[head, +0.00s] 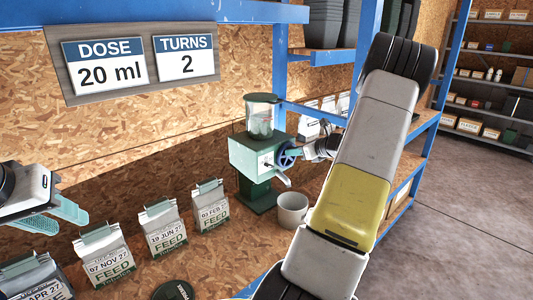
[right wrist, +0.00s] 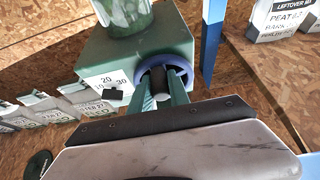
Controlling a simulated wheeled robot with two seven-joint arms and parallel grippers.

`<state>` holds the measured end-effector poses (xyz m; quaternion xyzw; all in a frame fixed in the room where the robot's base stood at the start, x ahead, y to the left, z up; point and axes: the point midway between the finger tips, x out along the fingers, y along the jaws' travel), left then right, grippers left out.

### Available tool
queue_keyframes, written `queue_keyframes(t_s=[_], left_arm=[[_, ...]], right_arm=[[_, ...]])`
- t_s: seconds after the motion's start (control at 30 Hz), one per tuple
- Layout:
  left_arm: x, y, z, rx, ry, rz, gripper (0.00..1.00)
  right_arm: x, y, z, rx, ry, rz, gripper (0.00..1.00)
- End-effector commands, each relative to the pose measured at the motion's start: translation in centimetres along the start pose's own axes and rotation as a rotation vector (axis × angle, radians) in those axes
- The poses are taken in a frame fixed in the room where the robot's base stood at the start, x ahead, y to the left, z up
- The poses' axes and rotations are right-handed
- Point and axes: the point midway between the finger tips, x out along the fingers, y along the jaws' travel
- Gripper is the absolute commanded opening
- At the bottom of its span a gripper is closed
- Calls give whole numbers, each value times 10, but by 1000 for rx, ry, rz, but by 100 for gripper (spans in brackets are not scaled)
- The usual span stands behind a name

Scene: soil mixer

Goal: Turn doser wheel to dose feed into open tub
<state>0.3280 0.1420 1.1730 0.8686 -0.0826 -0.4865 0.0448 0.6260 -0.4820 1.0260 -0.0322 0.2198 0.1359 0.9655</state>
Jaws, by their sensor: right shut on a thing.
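The green doser (head: 257,160) stands on the bench with a clear hopper (head: 261,115) on top. Its blue wheel (head: 285,154) is on the right side; it also shows in the right wrist view (right wrist: 145,67). My right gripper (right wrist: 160,84) is shut on the wheel, its green fingers either side of the dark hub. A dial with a black knob (right wrist: 113,94) shows 20 and 30 on the doser's face. The open pale tub (head: 291,210) stands below and right of the spout (head: 282,180); its inside is hidden. My left gripper (head: 58,215) is open and empty at the left.
Signs read DOSE 20 ml (head: 105,64) and TURNS 2 (head: 186,55). Several feed bags (head: 162,230) line the bench left of the doser. A dark green round lid (head: 174,290) lies at the front. Blue posts (head: 280,70) and a shelf stand behind my right arm.

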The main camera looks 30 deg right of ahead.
Motion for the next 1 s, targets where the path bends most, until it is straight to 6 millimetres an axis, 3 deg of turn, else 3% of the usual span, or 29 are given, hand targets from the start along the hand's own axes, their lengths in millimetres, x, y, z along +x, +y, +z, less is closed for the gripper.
queue_keyframes(t_s=[0.17, 1.0], left_arm=[[0, 0, 0, 0, 0, 0, 36], [0, 0, 0, 0, 0, 0, 36]], right_arm=[[3, 15, -4, 4, 2, 5, 0], [11, 29, -18, 2, 1, 4, 0]])
